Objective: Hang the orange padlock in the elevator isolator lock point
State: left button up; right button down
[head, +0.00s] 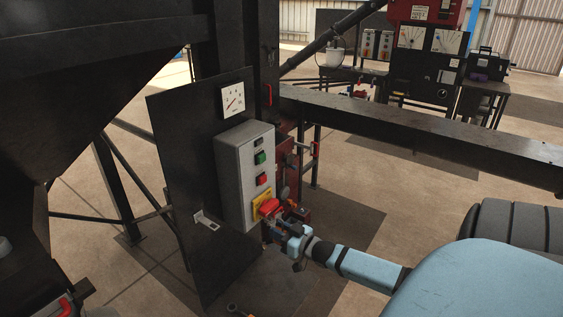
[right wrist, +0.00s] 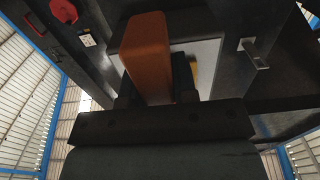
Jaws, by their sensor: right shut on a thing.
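My right gripper (head: 276,212) is at the lower front of the grey control box (head: 231,182). It is shut on the orange padlock, whose rounded body (right wrist: 148,55) stands up between the fingers in the right wrist view. In the head view a red-orange shape (head: 268,206) shows at the fingertips, in front of the isolator's yellow plate (head: 259,198). I cannot tell there which part is padlock and which is isolator handle. The shackle and the lock point are hidden, so whether they touch cannot be seen. My left gripper is not in view.
The box is on a dark upright panel (head: 180,150), with a gauge (head: 233,100) above and a small metal bracket (head: 207,220) to its lower left. Red machinery (head: 285,165) stands close on the right. A long dark beam (head: 420,135) crosses behind. Open floor (head: 400,200) lies to the right.

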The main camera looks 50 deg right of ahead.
jog(key=shift+w, duration=0.5)
jog(key=shift+r+p, duration=0.1)
jog(key=shift+p, duration=0.35)
dwell(0.6)
jog(key=shift+w+a, duration=0.1)
jog(key=shift+w, duration=0.6)
jog(key=shift+f+b, duration=0.2)
jog(key=shift+b, duration=0.1)
jog(key=shift+f, duration=0.55)
